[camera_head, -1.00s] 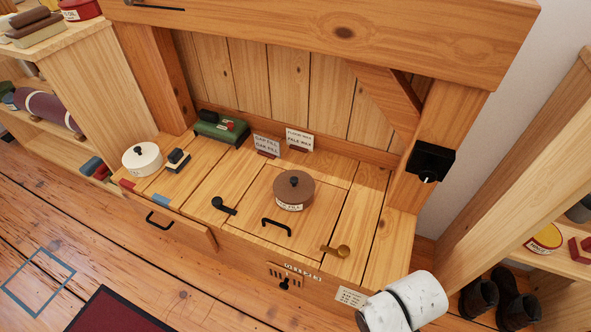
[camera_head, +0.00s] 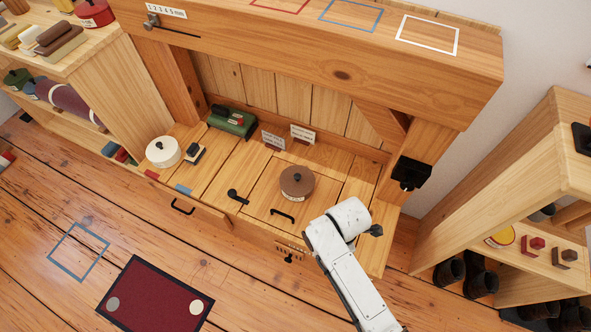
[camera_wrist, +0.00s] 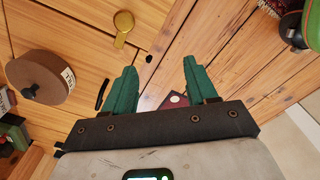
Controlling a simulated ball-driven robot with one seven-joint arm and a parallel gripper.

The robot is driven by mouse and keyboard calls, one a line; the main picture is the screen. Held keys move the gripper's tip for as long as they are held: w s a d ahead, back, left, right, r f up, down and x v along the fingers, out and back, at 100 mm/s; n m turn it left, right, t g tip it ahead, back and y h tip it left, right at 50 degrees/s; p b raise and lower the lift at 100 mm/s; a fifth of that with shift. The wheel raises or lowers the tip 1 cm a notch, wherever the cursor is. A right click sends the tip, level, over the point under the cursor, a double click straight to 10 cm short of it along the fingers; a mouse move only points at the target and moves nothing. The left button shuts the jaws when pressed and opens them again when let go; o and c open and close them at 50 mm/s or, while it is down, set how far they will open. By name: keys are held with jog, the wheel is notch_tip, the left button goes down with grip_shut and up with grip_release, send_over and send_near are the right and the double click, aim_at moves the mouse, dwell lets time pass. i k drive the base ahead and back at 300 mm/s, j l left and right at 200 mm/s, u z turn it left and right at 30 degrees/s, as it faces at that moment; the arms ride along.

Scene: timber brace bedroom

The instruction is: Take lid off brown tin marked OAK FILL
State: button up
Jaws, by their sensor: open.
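The brown tin (camera_head: 297,183) stands upright on the wooden bench top, with a dark knob on its lid and a pale label on its front; the lid is on. In the wrist view the brown tin (camera_wrist: 40,80) is at the left, outside my fingers, its label partly legible. My gripper (camera_wrist: 158,82) has its two green fingers spread apart with nothing between them. In the head view my white arm reaches in from the lower right, ending in front and to the right of the tin; the fingers cannot be made out there.
A white tin (camera_head: 163,152) and a green object (camera_head: 233,121) stand left and behind on the bench. A dark handle (camera_head: 283,215) and lever (camera_head: 237,197) are near the brown tin. Label cards (camera_head: 302,134) stand behind it. A brass knob (camera_wrist: 123,22) shows in the wrist view. A heavy beam (camera_head: 330,70) overhangs the back.

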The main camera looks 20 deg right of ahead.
aim_at(297, 181)
jog(key=i, duration=0.9)
